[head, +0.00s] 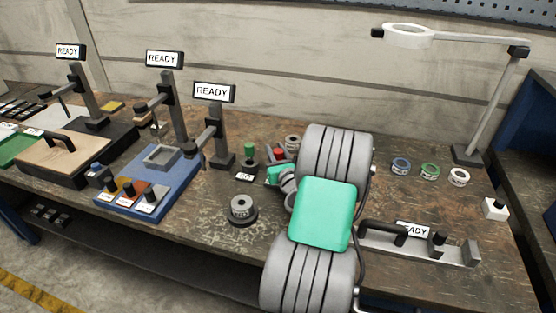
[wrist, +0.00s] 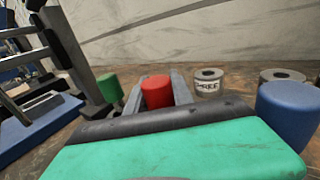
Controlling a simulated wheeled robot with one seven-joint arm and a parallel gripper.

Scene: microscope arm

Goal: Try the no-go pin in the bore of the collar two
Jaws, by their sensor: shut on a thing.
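The red-handled no-go pin (wrist: 157,92) stands between the two grey fingers of my gripper (wrist: 160,84), which is shut on it. In the head view the red handle (head: 279,153) shows just left of my arm, and its lower part is hidden. The green-handled go pin (head: 249,153) stands to its left behind a GO label (head: 245,176); it also shows in the wrist view (wrist: 109,88). A grey collar (head: 241,205) sits on a dark round base nearer the bench front, apart from my gripper. Its label is too small to read.
A collar marked THREE (wrist: 208,83) stands behind the red pin, with another collar (wrist: 281,76) to its right. A blue rounded thing (wrist: 289,115) is close on the right. A blue stand (head: 167,182) is left. Blue, green and white rings (head: 429,171) lie right.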

